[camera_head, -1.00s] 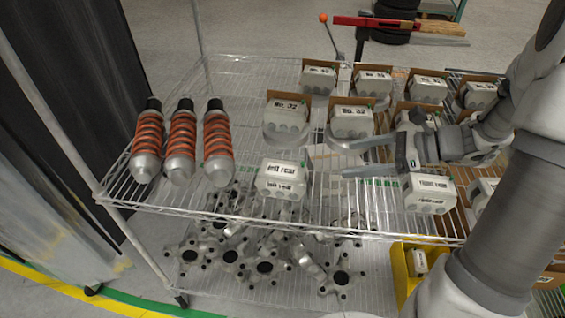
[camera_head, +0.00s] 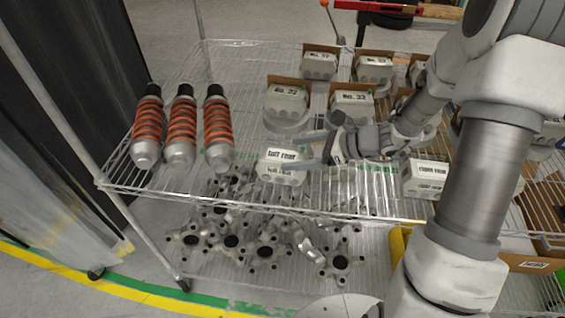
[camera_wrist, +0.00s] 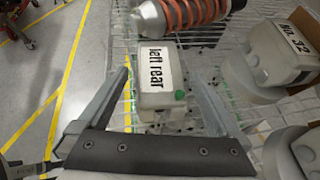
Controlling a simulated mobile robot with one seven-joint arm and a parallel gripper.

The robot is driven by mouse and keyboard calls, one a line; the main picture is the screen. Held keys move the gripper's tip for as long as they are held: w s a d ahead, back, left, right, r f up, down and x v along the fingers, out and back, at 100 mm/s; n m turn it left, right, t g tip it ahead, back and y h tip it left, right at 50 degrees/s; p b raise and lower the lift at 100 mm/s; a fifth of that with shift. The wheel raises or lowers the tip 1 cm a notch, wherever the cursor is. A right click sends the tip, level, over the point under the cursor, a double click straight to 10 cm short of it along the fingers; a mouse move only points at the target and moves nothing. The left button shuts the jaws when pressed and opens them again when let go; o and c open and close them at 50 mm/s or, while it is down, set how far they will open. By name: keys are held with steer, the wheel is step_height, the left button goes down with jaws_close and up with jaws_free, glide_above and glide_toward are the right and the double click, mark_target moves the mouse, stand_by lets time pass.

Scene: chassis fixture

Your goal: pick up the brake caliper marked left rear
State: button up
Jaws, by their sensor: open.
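The brake caliper marked left rear (camera_head: 281,167) is a pale grey block with a white label, at the front edge of the wire shelf. In the wrist view the left rear caliper (camera_wrist: 157,82) lies between the two fingers, with a green dot near its lower right corner. My gripper (camera_head: 311,150) is open and comes from the right, its fingertips close to the caliper's right side. In the wrist view my gripper (camera_wrist: 165,80) has a finger on each side of the caliper. Whether either finger touches it I cannot tell.
Orange coil-spring shocks (camera_head: 181,132) lie left of the caliper. Calipers marked No. 32 (camera_head: 288,101) stand behind it, some in cardboard boxes. A right rear caliper (camera_head: 425,177) stands to the right. Star-shaped metal hubs (camera_head: 265,247) fill the shelf below.

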steer(key=shift+x, duration=1.1)
jaws_close()
steer(key=shift+r, duration=0.15)
